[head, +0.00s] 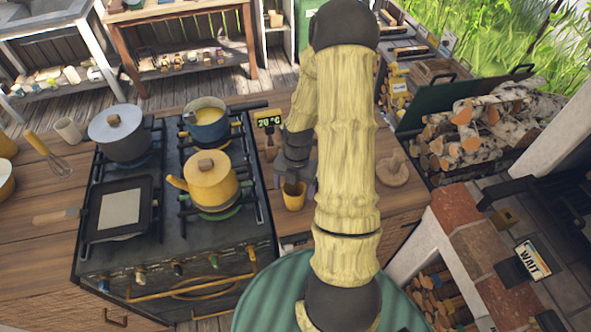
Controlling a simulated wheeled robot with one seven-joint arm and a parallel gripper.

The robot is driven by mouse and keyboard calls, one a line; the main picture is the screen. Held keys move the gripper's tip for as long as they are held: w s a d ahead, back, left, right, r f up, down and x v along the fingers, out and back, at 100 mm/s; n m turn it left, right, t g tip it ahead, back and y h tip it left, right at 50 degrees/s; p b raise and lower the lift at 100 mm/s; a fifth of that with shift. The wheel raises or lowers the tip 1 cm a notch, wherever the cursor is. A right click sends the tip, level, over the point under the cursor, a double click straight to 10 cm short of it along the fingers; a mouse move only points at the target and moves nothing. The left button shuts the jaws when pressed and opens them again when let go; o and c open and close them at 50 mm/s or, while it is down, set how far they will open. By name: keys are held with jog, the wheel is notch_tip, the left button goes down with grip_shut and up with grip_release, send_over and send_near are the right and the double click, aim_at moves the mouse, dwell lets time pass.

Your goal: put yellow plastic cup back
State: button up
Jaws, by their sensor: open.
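The yellow plastic cup (293,196) stands upright on the wooden counter just right of the stove. My gripper (296,180) is at the cup, pointing down, with dark fingers near its rim. The jaws are open. My arm hides the counter to the right of the cup, and whether the fingers touch the cup cannot be told.
The stove (150,255) on the left holds a yellow kettle (211,184), a grey pot (117,130), a blue pot (206,122) and a flat griddle (122,207). A round wooden piece (393,172) lies right of my arm. Logs (490,125) are piled far right.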

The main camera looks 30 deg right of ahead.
jog(key=r, duration=0.5)
jog(key=r+b, duration=0.1)
jog(key=r, duration=0.2)
jog(key=shift+w+d+r, duration=0.2)
jog(key=shift+w+d, duration=0.1)
jog(key=shift+d, duration=0.1)
jog(key=shift+s+a+r+m, duration=0.1)
jog(key=shift+a+r+m, duration=0.2)
jog(key=shift+a+m, duration=0.35)
jog(key=s+a+r+m+t, duration=0.1)
jog(key=s+a+r+m, duration=0.2)
jog(key=m, duration=0.9)
jog(key=s+a+r+m+t+h, duration=0.1)
jog(key=s+a+r+m+t, duration=0.1)
jog(key=a+r+m, duration=0.3)
jog(key=s+a+m, duration=0.1)
jog(key=a+m, duration=0.2)
jog(key=m, duration=0.4)
jog(key=shift+s+a+r+m, duration=0.2)
jog(key=shift+s+r+m, duration=0.15)
jog(key=shift+r, duration=0.05)
